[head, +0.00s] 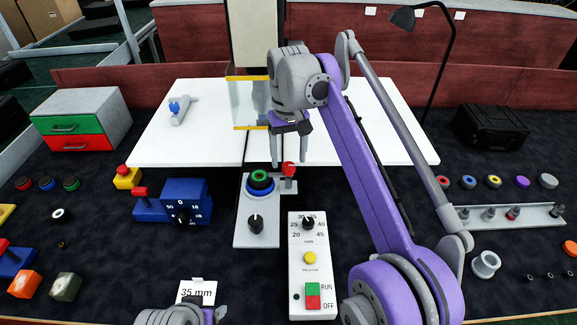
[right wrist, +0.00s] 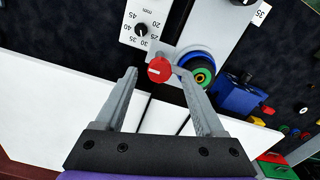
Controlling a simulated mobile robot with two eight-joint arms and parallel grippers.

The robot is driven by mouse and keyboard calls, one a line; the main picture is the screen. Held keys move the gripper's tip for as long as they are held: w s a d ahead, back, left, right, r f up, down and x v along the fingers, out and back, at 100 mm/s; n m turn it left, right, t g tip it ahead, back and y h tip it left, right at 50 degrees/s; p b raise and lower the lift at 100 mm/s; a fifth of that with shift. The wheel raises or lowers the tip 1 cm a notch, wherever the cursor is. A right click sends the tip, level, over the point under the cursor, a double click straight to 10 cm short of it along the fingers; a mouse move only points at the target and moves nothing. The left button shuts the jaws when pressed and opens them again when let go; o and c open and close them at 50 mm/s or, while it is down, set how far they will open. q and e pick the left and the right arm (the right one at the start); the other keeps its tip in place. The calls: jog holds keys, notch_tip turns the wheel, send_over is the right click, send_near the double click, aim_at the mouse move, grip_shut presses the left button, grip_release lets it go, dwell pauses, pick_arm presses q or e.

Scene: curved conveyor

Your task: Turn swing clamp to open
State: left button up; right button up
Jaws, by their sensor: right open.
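The swing clamp's red knob (head: 289,169) stands on a small grey bracket at the right of a grey fixture plate (head: 244,222). Beside it on the plate sits a stack of blue, green and black rings (head: 260,184). My right gripper (head: 289,161) points down with its fingers open on either side of the red knob.
A control panel (head: 296,255) stands just right of the fixture plate. A blue dial box (head: 184,202) and yellow button box (head: 127,178) are to the left. A white table (head: 380,125) lies behind, with a yellow-edged clear guard (head: 250,100) near my right arm.

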jog(key=shift+f, duration=1.1)
grip_shut()
